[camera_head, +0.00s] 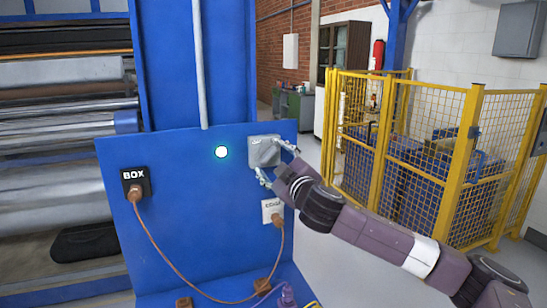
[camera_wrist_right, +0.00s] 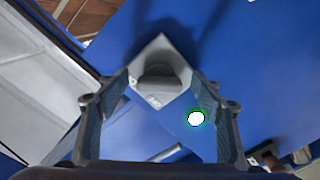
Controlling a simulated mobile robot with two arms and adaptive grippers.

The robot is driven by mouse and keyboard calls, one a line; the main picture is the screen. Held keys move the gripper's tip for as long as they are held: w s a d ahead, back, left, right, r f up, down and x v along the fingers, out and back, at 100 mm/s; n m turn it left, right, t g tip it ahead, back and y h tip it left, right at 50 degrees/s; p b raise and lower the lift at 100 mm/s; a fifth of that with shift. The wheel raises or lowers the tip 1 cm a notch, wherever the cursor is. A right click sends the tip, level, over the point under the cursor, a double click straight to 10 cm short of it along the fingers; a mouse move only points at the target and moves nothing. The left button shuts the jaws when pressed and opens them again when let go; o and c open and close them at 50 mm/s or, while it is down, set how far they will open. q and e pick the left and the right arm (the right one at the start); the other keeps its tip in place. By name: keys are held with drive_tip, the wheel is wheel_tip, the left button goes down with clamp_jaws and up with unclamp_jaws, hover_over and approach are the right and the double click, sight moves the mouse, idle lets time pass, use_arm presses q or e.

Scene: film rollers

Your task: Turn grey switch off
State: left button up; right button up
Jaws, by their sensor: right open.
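The grey switch (camera_head: 264,151) is a square grey box with a raised knob, mounted on the upright blue panel (camera_head: 190,220). My right gripper (camera_head: 277,163) is open at the switch, one finger near its upper right and the other near its lower left. In the right wrist view the switch (camera_wrist_right: 158,72) lies ahead between the open fingers of my right gripper (camera_wrist_right: 159,105). The knob appears between the fingers, but I cannot tell whether they touch it. My left gripper is not in view.
A round white light with a teal rim (camera_head: 221,152) is left of the switch. A yellow mesh fence (camera_head: 420,140) stands behind at right.

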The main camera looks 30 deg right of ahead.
drive_tip(key=c, duration=1.2)
drive_tip(key=shift+o, duration=0.2)
